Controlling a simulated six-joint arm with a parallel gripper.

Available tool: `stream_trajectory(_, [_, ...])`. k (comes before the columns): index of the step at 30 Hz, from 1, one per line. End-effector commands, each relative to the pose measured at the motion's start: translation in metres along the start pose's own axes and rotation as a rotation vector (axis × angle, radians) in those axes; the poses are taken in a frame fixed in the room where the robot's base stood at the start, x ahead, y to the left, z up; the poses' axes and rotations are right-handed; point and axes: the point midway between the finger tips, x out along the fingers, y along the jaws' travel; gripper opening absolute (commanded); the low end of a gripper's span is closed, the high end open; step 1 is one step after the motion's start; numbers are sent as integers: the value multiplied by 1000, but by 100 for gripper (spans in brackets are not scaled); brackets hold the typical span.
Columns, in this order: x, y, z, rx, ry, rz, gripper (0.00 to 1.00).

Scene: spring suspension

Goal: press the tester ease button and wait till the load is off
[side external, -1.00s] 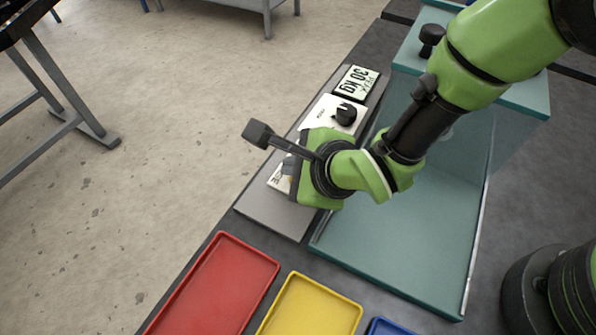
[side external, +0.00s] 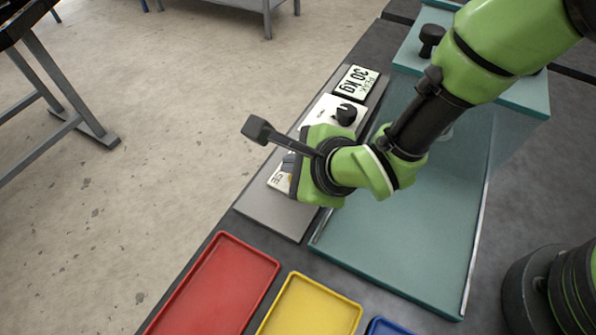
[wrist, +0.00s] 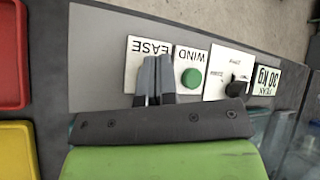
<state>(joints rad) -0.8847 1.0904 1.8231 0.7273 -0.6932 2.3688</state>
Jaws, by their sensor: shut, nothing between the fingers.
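The tester's control panel (side external: 263,213) is a grey strip with white plates. The plate marked EASE (wrist: 136,62) lies under my fingers in the wrist view; part of it also shows in the side view (side external: 275,181). My gripper (wrist: 154,64) is shut and empty, its fingertips over the EASE plate. The fingers hide the ease button in the wrist view, so I cannot tell whether they touch it. The green button on the WIND plate (wrist: 191,78) is just right of them. The display (side external: 356,82) reads PEAK 30 kg.
A black knob (side external: 346,114) sits on a white plate between the WIND plate and the display. A teal glass-walled case (side external: 400,262) stands beside the panel. A red tray (side external: 222,285) and a yellow tray (side external: 312,308) lie in front.

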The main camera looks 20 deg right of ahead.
Motion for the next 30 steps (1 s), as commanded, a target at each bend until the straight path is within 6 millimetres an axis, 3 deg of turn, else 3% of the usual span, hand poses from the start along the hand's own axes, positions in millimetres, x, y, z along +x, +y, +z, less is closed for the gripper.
stream_trajectory(14, [-6, -4, 4, 1, -1, 0, 0])
stream_trajectory(30, [-39, -28, 28, 2, -2, -1, 0])
